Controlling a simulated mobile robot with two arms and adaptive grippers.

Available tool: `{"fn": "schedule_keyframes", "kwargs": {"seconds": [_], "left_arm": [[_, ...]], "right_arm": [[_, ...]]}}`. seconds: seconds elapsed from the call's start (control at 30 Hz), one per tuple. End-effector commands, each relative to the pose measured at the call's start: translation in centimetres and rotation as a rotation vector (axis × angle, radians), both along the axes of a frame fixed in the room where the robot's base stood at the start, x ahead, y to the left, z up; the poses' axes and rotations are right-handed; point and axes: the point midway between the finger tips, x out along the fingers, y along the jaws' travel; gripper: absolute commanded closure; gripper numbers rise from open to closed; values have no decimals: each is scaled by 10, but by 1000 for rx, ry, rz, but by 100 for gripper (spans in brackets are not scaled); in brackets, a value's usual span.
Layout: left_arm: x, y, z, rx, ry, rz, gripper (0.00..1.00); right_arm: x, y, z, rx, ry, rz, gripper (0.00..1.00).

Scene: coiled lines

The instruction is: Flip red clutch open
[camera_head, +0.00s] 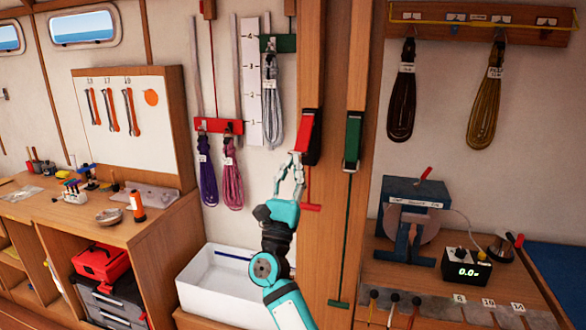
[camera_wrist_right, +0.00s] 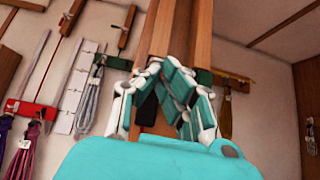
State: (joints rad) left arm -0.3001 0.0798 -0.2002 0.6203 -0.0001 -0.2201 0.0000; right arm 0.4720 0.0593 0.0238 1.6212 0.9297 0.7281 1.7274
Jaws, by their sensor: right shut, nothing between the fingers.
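The red clutch (camera_head: 313,136), a red lever on a dark body, is mounted on the left wooden post. A green clutch (camera_head: 353,140) sits on the narrower post to its right. My right gripper (camera_head: 297,157) is shut and empty. Its fingertips show right at the lower left of the red clutch; I cannot tell if they touch it. In the right wrist view the fingers (camera_wrist_right: 160,66) come together in front of the post and hide most of what lies behind them. My left gripper is not in view.
Red (camera_head: 219,125) and green (camera_head: 278,43) sliding rails carry coiled lines left of the post. A white bin (camera_head: 232,279) stands below. A bench with a blue winch-like device (camera_head: 412,190) and a black meter (camera_head: 467,268) stands at right.

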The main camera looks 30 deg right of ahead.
Motion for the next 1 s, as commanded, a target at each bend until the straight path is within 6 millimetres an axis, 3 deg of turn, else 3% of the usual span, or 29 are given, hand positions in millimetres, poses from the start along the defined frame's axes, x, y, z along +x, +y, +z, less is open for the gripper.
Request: {"fn": "schedule_keyframes", "kwargs": {"seconds": [0.6, 1.0], "left_arm": [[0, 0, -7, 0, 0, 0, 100], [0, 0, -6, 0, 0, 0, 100]], "right_arm": [[-16, 19, 59, 1, -3, 0, 100], [-17, 20, 77, -1, -1, 0, 100]]}}
